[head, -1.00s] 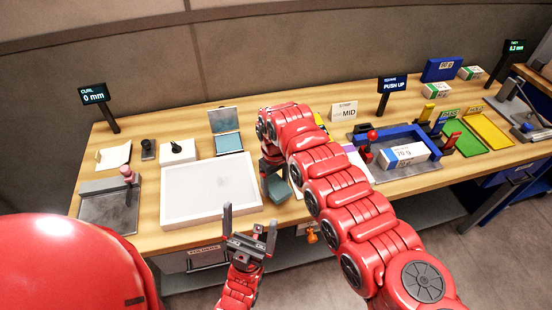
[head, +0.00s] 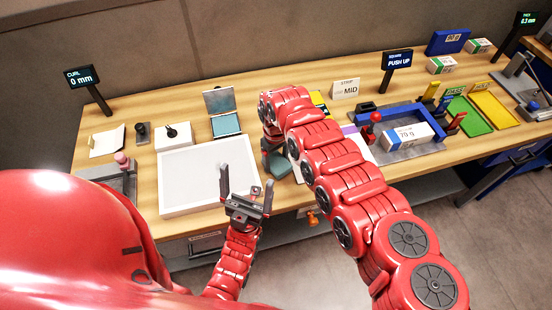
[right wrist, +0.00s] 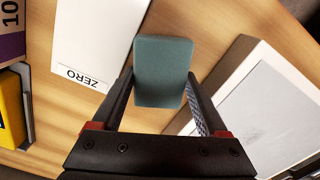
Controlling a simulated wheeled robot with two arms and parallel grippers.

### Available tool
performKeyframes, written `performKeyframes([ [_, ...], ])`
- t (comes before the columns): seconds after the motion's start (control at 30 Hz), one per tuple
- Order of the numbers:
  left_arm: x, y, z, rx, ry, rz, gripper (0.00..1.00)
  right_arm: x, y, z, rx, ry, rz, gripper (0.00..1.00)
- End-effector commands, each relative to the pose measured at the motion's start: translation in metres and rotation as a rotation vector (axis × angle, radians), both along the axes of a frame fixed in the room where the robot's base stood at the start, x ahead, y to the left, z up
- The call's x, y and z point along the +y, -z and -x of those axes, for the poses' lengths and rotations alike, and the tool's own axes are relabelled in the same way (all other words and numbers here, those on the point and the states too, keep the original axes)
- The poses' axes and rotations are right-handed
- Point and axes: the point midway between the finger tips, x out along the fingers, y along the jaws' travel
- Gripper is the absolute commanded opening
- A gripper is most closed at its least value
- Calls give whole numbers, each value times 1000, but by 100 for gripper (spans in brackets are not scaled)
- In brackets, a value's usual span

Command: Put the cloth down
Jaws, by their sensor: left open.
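The cloth, a small teal block-like pad (right wrist: 163,72), is between the two fingers of my right gripper (right wrist: 161,80) in the right wrist view. The fingers lie along both its sides and look closed on it. In the head view the cloth (head: 278,164) shows only partly, below the end of my right arm, by the right side of the white tray. Its height over the table is hard to tell. My left gripper (head: 246,180) is open and empty, with its fingers pointing up, in front of the tray's right front corner in the picture.
The white tray (head: 165,210) and a white ZERO card (right wrist: 92,45) flank the cloth, with bare wood between. Behind stands an open teal-lined box (head: 225,124). To the right are a blue fixture holding a ream (head: 408,136) and green and yellow trays (head: 495,110).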

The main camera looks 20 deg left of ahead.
Motion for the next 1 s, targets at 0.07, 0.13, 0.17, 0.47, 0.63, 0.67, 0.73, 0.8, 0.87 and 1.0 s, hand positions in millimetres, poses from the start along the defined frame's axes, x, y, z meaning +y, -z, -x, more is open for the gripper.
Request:
performKeyframes([
  [0.07, 0, 0, 0, 0, 0, 0, 100, 0, 0, 0, 0, 0, 0, 90],
  [0.13, 0, 0, 0, 0, 0, 0, 100, 0, 0, 0, 0, 0, 0, 100],
  [0.17, 0, 0, 0, 0, 0, 0, 100, 0, 0, 0, 0, 0, 0, 100],
  [0.47, 0, 0, 0, 0, 0, 0, 100, -1, -1, -1, -2, 1, 0, 100],
  [0.63, 0, 0, 0, 0, 0, 0, 100, -1, -1, -1, -2, 2, 1, 100],
  [0.67, 0, -1, 0, 0, 0, 0, 100, -1, -1, -1, -2, 2, 1, 100],
  [0.73, 0, -3, 0, 0, 0, 0, 100, -1, -4, -1, -3, 2, 2, 100],
  [0.8, 0, -4, 0, 0, 0, 0, 100, -1, -7, -2, -3, 3, 1, 100],
  [0.87, 0, -2, 0, 0, 0, 0, 100, -1, -11, -2, -3, 2, -1, 100],
  [1.0, 0, 5, 0, 0, 0, 0, 100, -2, -32, -3, -4, 3, 0, 100],
])
